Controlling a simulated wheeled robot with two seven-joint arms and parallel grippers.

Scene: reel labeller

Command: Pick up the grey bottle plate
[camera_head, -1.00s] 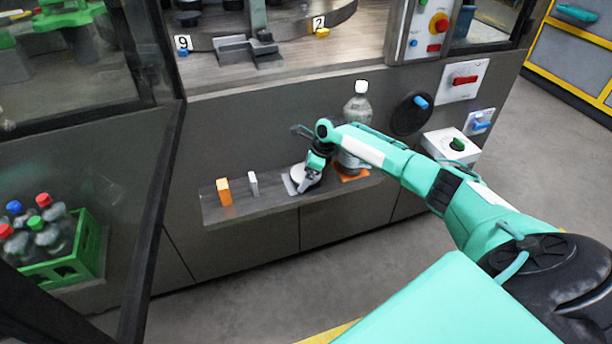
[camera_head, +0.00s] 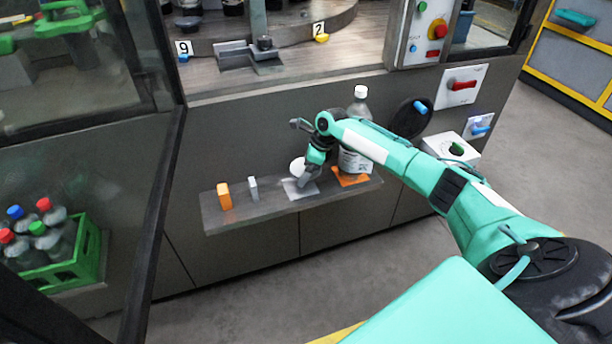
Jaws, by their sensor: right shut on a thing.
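A pale round piece (camera_head: 297,167), which looks like the grey bottle plate, is at the jaws of my right gripper (camera_head: 309,174). The gripper is shut on it and holds it just above the shelf. The gripper and wrist hide part of the piece. A flat grey square (camera_head: 300,191) lies on the shelf (camera_head: 250,213) under the gripper. My left gripper is not in view.
An orange block (camera_head: 224,197) and a small grey block (camera_head: 253,189) stand on the shelf to the left. Control knobs (camera_head: 420,106) are further right.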

